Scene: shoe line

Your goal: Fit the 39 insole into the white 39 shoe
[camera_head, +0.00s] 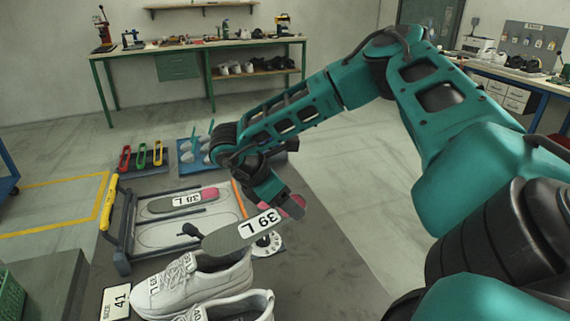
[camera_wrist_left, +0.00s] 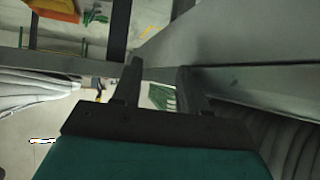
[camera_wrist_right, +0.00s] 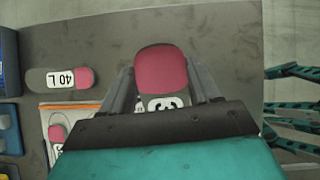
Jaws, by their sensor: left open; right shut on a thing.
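My right gripper (camera_head: 278,200) is shut on the 39 L insole (camera_head: 228,237), a grey sole with a pink heel and a white label. It holds the insole in the air at the pink end, with the grey toe pointing left over the white shoes. In the right wrist view the insole's pink heel (camera_wrist_right: 160,72) sits between the fingers. A white shoe (camera_head: 178,288) below it has a side label that seems to read 39 L. A second white shoe (camera_head: 245,306) stands nearer; its label is partly cut off. My left gripper (camera_wrist_left: 158,80) is open and empty, seen only in the left wrist view.
A tray frame (camera_head: 120,255) holds a 38 L insole (camera_head: 168,204). Coloured clips (camera_head: 141,156) stand behind. A 40 L insole (camera_wrist_right: 60,80) shows in the right wrist view. The mat right of the shoes is clear.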

